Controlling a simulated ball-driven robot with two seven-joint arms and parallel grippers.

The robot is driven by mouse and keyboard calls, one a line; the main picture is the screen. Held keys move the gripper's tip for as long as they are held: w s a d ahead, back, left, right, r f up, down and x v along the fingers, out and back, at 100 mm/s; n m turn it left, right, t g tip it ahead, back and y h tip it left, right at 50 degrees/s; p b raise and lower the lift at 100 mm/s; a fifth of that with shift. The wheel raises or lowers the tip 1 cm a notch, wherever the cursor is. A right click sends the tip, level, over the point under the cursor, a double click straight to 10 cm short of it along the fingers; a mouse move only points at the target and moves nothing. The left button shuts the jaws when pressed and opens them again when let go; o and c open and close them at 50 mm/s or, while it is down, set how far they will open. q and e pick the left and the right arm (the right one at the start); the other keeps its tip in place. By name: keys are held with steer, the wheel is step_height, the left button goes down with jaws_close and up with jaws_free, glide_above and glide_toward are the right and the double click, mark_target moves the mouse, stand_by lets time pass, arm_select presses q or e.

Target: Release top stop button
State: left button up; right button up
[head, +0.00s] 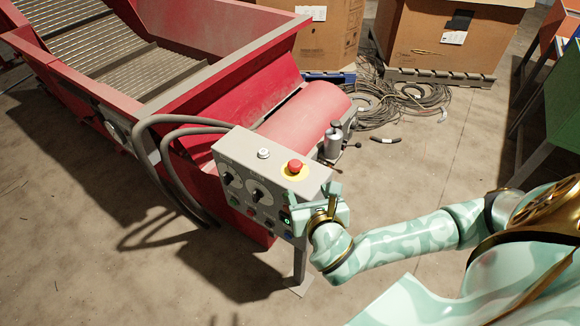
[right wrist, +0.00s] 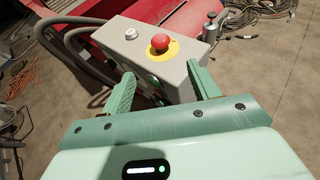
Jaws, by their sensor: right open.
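The red stop button (head: 295,166) sits on a yellow disc on top of the grey control box (head: 232,150). It also shows in the right wrist view (right wrist: 160,43), on the top face of the box (right wrist: 187,71). My right gripper (head: 315,198) is at the front right of the box, just below the button's level. In the right wrist view its two green fingers (right wrist: 162,84) are open and apart, with the box's front edge between and beyond them. Nothing is held between them. The button stands clear of the fingers. My left gripper is in neither view.
A white button (head: 263,153) is also on the box top. Black knobs (head: 258,196) and small coloured buttons are on its front. The red conveyor (head: 200,95) stands behind. Cables (head: 400,100) lie by cardboard boxes (head: 440,38). The floor at front left is clear.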

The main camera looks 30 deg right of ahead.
mark_target(297, 168)
steer(key=b+x, duration=0.2)
steer(key=x, duration=0.2)
steer(key=b+x, duration=0.2)
steer(key=x, duration=0.3)
steer(key=b+x, duration=0.2)
steer(key=x, duration=0.2)
steer(key=shift+w+d+f, duration=0.1)
steer(key=shift+d+f, duration=0.1)
steer(key=shift+f, duration=0.25)
steer(key=shift+w+d, duration=0.25)
steer(key=shift+w, duration=0.3)
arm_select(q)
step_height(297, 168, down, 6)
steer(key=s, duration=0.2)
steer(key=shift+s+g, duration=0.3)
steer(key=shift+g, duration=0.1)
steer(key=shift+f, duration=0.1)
